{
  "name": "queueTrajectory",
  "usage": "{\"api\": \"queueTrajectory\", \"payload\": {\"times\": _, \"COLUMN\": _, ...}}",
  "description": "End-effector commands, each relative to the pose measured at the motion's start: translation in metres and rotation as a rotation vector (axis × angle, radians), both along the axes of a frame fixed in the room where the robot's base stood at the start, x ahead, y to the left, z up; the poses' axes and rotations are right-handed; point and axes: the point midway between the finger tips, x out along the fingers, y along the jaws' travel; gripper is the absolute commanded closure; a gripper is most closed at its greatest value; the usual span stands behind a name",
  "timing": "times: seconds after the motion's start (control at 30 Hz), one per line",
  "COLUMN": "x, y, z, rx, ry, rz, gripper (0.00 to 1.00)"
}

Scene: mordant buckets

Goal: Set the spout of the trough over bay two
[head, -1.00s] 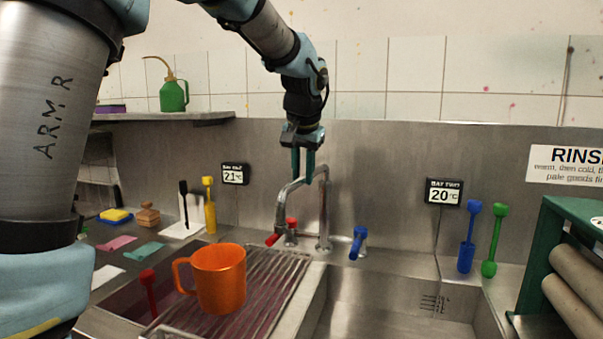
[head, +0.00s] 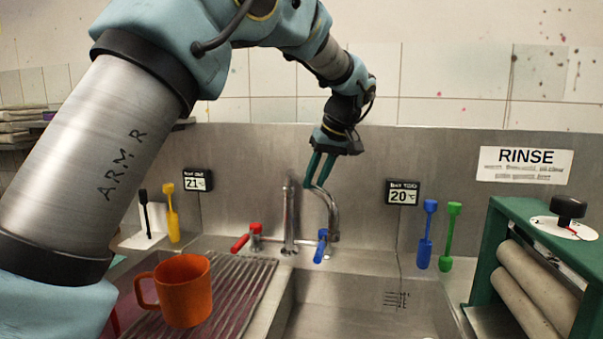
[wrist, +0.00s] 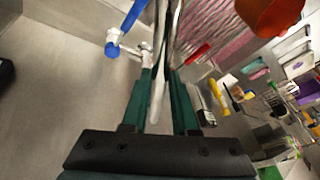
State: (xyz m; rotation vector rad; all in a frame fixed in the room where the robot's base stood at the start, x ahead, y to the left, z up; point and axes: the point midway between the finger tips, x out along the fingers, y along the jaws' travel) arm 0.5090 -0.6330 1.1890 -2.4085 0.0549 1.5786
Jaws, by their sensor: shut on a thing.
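The steel spout (head: 332,212) rises from its post on the trough's back ledge, arches over, and is swung to the right, its free end near the blue tap handle (head: 321,246). My gripper (head: 312,184) is shut on the spout's upper arch from above; in the wrist view the spout (wrist: 160,70) runs between the two green fingers. Bay two is the open right basin (head: 365,305), under the "BAY TWO" display (head: 403,192) reading 20 °C. The spout end appears near this basin's back left; whether it is fully over it is hard to tell.
A red tap handle (head: 241,243) is left of the post. An orange mug (head: 184,290) stands on the slatted rack (head: 240,290) over the left bay. Blue (head: 427,235) and green (head: 449,236) scoops are right, beside a green roller machine (head: 520,265).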

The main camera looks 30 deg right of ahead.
Motion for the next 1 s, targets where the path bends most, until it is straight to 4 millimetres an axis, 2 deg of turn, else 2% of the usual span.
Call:
{"api": "queueTrajectory", "payload": {"times": 0.23, "x": -0.001, "y": -0.014, "z": 0.002, "rx": -0.001, "ry": -0.001, "rz": 0.074, "gripper": 1.0}}
{"api": "queueTrajectory", "payload": {"times": 0.73, "x": -0.001, "y": -0.016, "z": 0.0, "rx": -0.001, "ry": -0.001, "rz": 0.091, "gripper": 1.0}}
{"api": "queueTrajectory", "payload": {"times": 0.77, "x": -0.001, "y": -0.016, "z": 0.0, "rx": -0.001, "ry": -0.001, "rz": 0.091, "gripper": 0.7}}
{"api": "queueTrajectory", "payload": {"times": 1.0, "x": -0.001, "y": -0.016, "z": 0.0, "rx": -0.001, "ry": -0.001, "rz": 0.091, "gripper": 0.43}}
